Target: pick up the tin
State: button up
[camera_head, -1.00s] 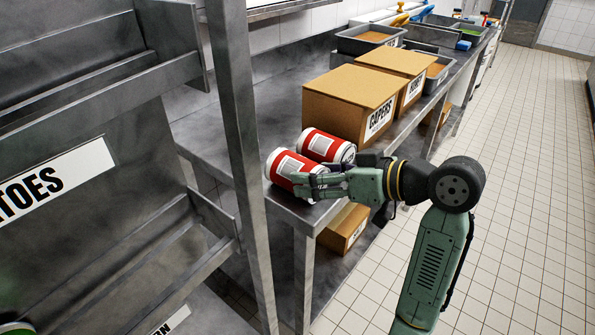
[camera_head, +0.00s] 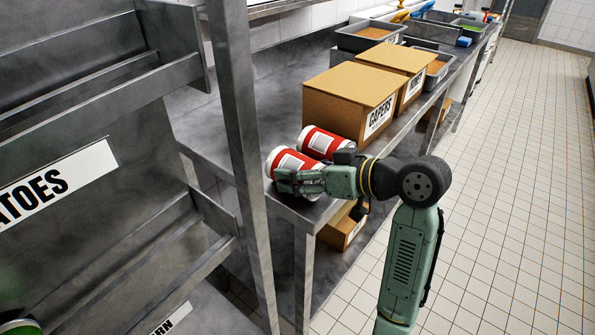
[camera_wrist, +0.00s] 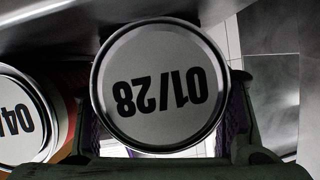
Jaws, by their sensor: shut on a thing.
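A red and white tin (camera_head: 287,160) lies on its side at the near corner of the steel counter. My gripper (camera_head: 288,182) is shut on this tin. In the wrist view its end, marked 01/28 (camera_wrist: 160,88), sits between my fingers. A second red and white tin (camera_head: 320,142) lies just behind it, in front of a cardboard box. Its end, marked 04 (camera_wrist: 22,115), shows at the left of the wrist view. My fingers cover part of the held tin's near side. I cannot tell whether the held tin touches the counter.
A cardboard box marked CAPERS (camera_head: 345,100) and another box (camera_head: 402,65) stand on the steel counter (camera_head: 215,130). Grey trays (camera_head: 370,35) stand farther back. A steel rack (camera_head: 240,150) is close on the left. The tiled floor (camera_head: 500,200) at right is clear.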

aim_at(302, 159)
jog(key=c, duration=0.5)
jog(key=shift+r, duration=0.15)
jog(key=shift+r, duration=0.6)
jog(key=shift+r+b, duration=0.5)
jog(key=shift+r, duration=0.4)
jog(key=s+d+r+b, duration=0.1)
jog(key=s+d+b, duration=0.2)
jog(key=s, duration=1.2)
jog(key=shift+s+d+r, duration=0.3)
jog(key=shift+d+r, duration=0.1)
jog(key=shift+d, duration=0.05)
